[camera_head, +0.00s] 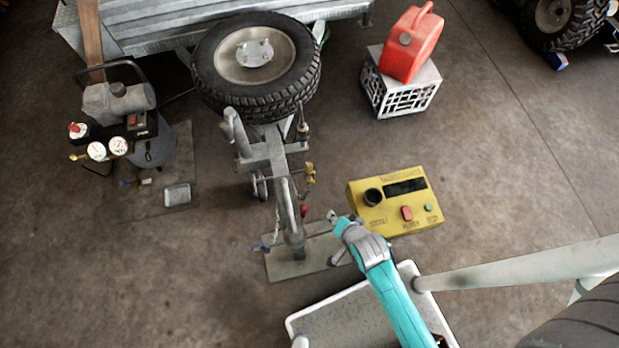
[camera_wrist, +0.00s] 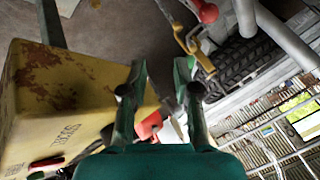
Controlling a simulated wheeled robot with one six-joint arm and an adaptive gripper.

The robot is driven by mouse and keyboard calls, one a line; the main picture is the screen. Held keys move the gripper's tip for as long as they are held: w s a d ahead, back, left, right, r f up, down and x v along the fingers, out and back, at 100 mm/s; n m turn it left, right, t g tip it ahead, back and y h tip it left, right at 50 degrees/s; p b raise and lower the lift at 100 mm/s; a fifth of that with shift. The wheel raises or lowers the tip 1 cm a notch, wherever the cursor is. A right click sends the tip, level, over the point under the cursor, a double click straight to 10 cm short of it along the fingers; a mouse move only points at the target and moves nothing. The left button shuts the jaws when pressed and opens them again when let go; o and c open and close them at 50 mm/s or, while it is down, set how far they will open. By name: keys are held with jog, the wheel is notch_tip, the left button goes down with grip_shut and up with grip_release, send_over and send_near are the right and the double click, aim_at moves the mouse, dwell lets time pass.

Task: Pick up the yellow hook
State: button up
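The yellow hook (camera_head: 310,174) hangs at the right side of the trailer's grey coupling post, above the floor. In the wrist view the yellow hook (camera_wrist: 189,42) shows beyond the fingertips, up and to the right of the gap between them. My gripper (camera_wrist: 160,68) is open, with two green fingers apart and nothing held between them. In the head view my gripper (camera_head: 340,222) is at the end of the teal arm, below and to the right of the hook and apart from it. Its fingers are small there.
A yellow control box (camera_head: 398,233) stands close to the right of my gripper; its side (camera_wrist: 70,90) fills the left of the wrist view. The trailer's spare tyre (camera_head: 212,90) lies behind the post. A red fuel can (camera_head: 424,45) sits on a crate (camera_head: 372,88). A compressor (camera_head: 153,150) stands left.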

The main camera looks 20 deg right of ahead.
jog(key=w+f+m+g, duration=0.2)
jog(key=w+m+g, duration=0.25)
jog(key=w, duration=0.75)
notch_tip(320, 180, up, 6)
jog(key=m+g, duration=0.3)
jog(key=m, duration=0.2)
send_over(309, 165)
jog(key=shift+s+f, duration=0.1)
jog(key=shift+s, duration=0.05)
jog(key=shift+w+r, duration=0.2)
jog(key=shift+r, duration=0.05)
jog(key=shift+m, duration=0.25)
jog(key=shift+f, duration=5.3)
grip_shut()
